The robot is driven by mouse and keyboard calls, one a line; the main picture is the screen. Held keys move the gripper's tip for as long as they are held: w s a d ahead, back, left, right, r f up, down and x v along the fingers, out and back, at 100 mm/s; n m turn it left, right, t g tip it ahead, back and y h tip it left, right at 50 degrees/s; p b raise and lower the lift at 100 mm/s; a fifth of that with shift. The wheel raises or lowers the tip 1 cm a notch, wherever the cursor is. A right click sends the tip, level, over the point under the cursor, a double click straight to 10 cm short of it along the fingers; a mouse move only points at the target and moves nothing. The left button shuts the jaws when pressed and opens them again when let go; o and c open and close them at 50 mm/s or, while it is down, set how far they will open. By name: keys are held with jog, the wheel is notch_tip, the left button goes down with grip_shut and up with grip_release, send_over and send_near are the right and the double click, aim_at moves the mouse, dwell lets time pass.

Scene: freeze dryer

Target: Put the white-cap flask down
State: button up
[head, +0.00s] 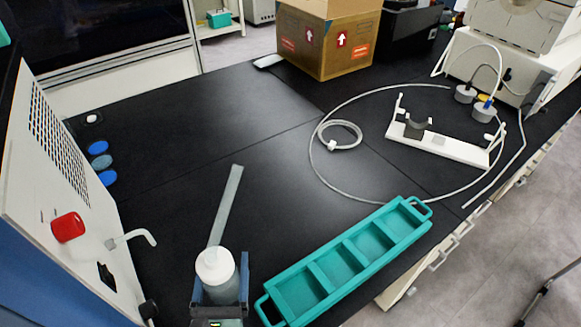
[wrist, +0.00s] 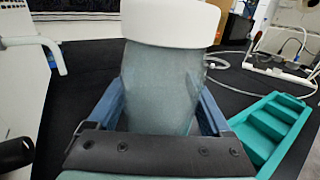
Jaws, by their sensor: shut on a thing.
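The white-cap flask (head: 224,284) is a translucent grey-green vessel with a white cap (head: 214,262). My gripper (head: 220,290) is shut on it, with one blue-grey finger on each side, at the bottom of the head view. In the wrist view the flask (wrist: 160,88) fills the middle, upright, with its wide white cap (wrist: 170,22) at the top and the fingers at both sides. The flask's bottom is hidden by my gripper, so I cannot tell whether it touches the black bench (head: 190,130).
A teal compartment rack (head: 350,262) lies right of my gripper and looks empty. The freeze dryer panel (head: 60,190) with a red knob and a white spout (head: 135,238) stands at left. A tube coil, white stand (head: 455,148) and cardboard box (head: 325,45) are beyond. The bench's middle-left is clear.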

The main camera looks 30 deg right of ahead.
jog(key=w+d+f+m+g+h+b, duration=0.3)
jog(key=w+d+m+g+h+b, duration=0.35)
jog(key=d+b, duration=0.4)
jog(key=shift+h, duration=0.25)
jog(key=f+b, duration=0.1)
jog(key=f, duration=0.5)
jog(key=f+b, duration=0.1)
jog(key=f, duration=0.2)
jog(key=shift+w+f+b, duration=0.35)
jog(key=shift+f, duration=0.05)
jog(key=shift+f, duration=0.15)
jog(key=o, duration=1.2)
jog(key=shift+f, duration=0.1)
jog(key=shift+o, duration=0.9)
